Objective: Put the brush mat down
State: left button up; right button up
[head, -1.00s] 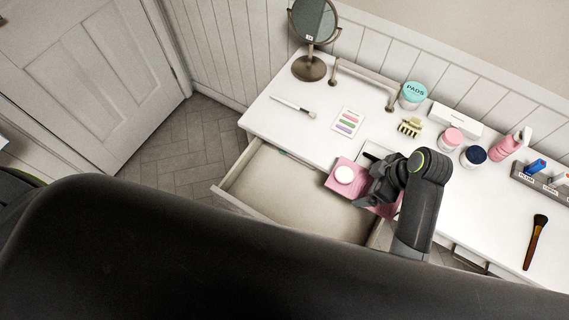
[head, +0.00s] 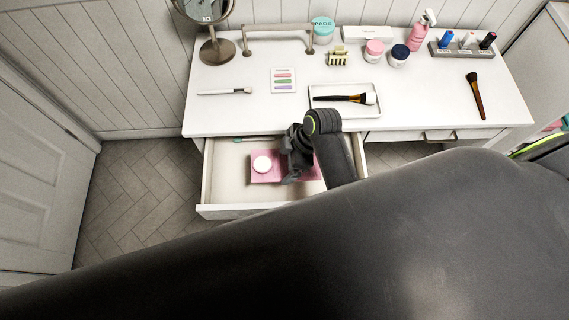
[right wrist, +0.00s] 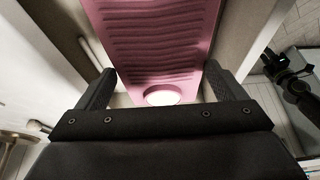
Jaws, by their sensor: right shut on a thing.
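The pink brush mat (head: 263,176) is over the inside of the open drawer (head: 228,190), with a round white piece (head: 262,163) at its left end. My right gripper (head: 291,163) is shut on the mat and covers its middle. In the right wrist view the ridged mat (right wrist: 160,38) lies between the two fingers (right wrist: 160,88), with drawer walls at both sides. I cannot tell whether the mat touches the drawer floor. My left gripper does not show.
On the white table (head: 215,115) are a mirror (head: 217,48), a thin brush (head: 225,91), a colour card (head: 283,82), a tray (head: 318,105) with a dark brush (head: 345,98), and several jars. Another brush (head: 476,97) lies at right. The drawer's left part is clear.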

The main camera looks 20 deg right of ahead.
aim_at(286, 174)
notch_tip(286, 174, down, 5)
jog(key=shift+f, duration=0.15)
notch_tip(286, 174, down, 4)
jog(key=shift+f+b, duration=0.25)
jog(key=shift+b, duration=0.05)
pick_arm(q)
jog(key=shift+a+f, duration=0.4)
pick_arm(e)
jog(key=shift+f, duration=0.15)
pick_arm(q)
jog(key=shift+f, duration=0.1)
pick_arm(e)
jog(key=shift+f, duration=0.1)
jog(key=o, duration=0.8)
jog(key=shift+c, duration=0.2)
jog(key=shift+r, duration=0.2)
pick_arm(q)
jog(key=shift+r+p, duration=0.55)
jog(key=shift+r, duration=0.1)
pick_arm(e)
jog(key=v, duration=1.2)
jog(key=shift+a+f, duration=0.1)
